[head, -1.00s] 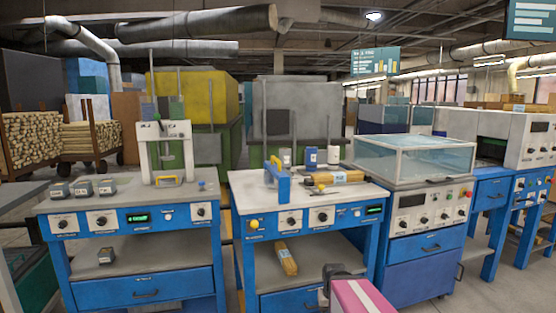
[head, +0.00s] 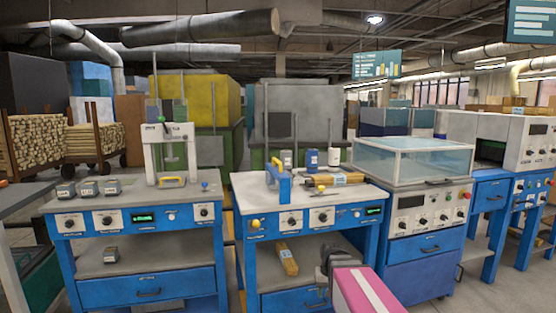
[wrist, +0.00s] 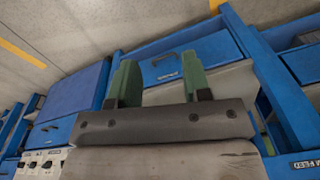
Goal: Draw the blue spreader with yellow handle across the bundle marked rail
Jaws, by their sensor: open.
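A blue upright piece with a pale side (head: 278,181) stands on the middle bench. Another labelled bundle (head: 286,259) lies on the lower shelf. The labels are too small to read. My gripper, in the wrist view, has two green fingers (wrist: 160,82) spread apart with nothing between them. In the head view my pink arm end is low, in front of the middle bench, apart from both bundles.
White and blue containers (head: 311,159) stand at the back of the middle bench (head: 250,197). A glass-topped cabinet (head: 415,160) adjoins on the right. The left bench carries a white press (head: 167,150), a yellow handle (head: 172,182) and small grey blocks (head: 88,188). A narrow gap separates the benches.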

